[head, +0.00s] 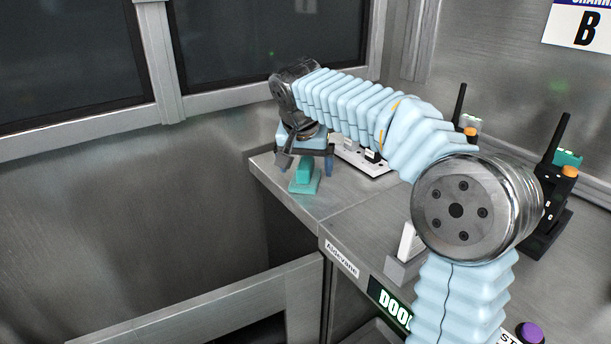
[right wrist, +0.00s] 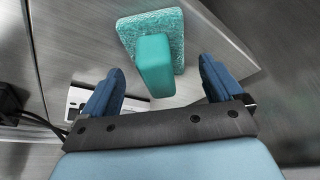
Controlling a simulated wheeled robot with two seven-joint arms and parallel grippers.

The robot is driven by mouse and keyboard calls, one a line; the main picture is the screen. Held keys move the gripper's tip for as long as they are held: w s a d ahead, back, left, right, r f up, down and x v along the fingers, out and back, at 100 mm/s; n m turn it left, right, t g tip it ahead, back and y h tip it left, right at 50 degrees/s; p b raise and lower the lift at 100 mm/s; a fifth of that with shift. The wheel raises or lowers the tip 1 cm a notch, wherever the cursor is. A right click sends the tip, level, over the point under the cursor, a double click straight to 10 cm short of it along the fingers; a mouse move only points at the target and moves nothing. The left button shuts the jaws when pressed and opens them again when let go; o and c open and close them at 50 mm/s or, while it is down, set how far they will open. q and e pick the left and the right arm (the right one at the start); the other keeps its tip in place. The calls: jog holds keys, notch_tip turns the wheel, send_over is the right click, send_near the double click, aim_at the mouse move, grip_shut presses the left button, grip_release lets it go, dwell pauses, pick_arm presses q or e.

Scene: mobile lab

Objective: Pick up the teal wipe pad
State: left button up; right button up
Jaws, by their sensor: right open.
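The teal wipe pad (head: 304,178) lies near the far left corner of the metal counter, a flat textured pad with a raised block handle. In the right wrist view the pad (right wrist: 153,62) shows its handle standing up toward the camera. My right gripper (head: 307,164) is just above the pad. In the right wrist view its two blue fingers (right wrist: 160,78) are open, with the handle between and slightly beyond them, and nothing is gripped. My left gripper is not in view.
The metal counter (head: 345,203) ends at a left edge close to the pad. A white plate device (head: 362,162) sits behind my right arm. Black radios (head: 553,195) with antennas stand at the right. A purple button (head: 530,333) is at the front.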

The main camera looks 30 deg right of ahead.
aim_at(304, 186)
jog(key=shift+x, duration=0.75)
jog(key=c, duration=1.2)
jog(key=shift+r, duration=0.6)
jog(key=shift+c, duration=0.2)
jog(key=s+a+r, duration=0.8)
jog(key=s+r, duration=0.3)
jog(key=r, duration=0.1)
jog(key=shift+s+b, duration=0.25)
jog(key=shift+b, duration=0.05)
jog(key=shift+a+f, duration=0.1)
